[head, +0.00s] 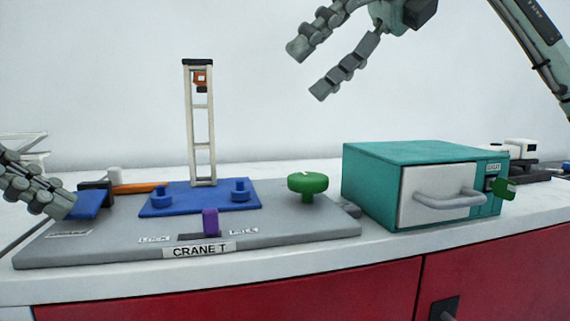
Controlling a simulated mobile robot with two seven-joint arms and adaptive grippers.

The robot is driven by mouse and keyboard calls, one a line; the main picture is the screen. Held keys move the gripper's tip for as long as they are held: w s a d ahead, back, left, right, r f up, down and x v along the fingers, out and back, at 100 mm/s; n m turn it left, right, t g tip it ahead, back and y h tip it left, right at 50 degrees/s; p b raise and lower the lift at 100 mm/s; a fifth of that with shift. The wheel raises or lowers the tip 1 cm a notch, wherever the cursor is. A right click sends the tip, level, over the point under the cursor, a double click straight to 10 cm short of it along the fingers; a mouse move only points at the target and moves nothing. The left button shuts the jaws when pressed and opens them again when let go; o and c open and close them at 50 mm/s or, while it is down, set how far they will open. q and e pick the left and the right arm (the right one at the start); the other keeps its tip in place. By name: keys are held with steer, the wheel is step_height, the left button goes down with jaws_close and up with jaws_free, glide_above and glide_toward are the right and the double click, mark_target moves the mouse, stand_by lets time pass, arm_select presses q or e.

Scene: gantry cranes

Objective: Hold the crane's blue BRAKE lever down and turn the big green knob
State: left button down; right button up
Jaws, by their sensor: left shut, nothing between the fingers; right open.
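The blue lever (88,206) is a flat blue paddle by a black block at the left end of the grey base (290,228). The small label in front of it is too small to read. My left gripper (62,205) is shut and empty, its fingertips overlapping the lever's left edge; I cannot tell whether they touch. The big green knob (308,184) stands at the right end of the base, with nothing on it. My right gripper (309,70) is open and empty, high above the knob. The crane tower (189,130) carries an orange block near its top.
A purple lever (210,222) stands between the LOCK and FREE labels. The tower's blue plate (165,203) carries two blue pegs. A teal box (375,180) with a grey handle and a small green knob (503,189) stands on the right. An orange bar (135,188) lies behind the lever.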

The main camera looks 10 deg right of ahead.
mark_target(309, 176)
steer(key=d+h, duration=0.1)
steer(key=h, duration=0.1)
steer(key=s+d+f+t+h, duration=0.1)
steer(key=h, duration=0.1)
steer(key=d+h, duration=0.1)
steer(key=h, duration=0.1)
steer(key=shift+s+d+f+t, duration=0.15)
steer(key=shift+s+f+t, duration=0.05)
steer(key=shift+s+t, duration=0.15)
steer(key=x, duration=1.2)
steer(key=c, duration=1.2)
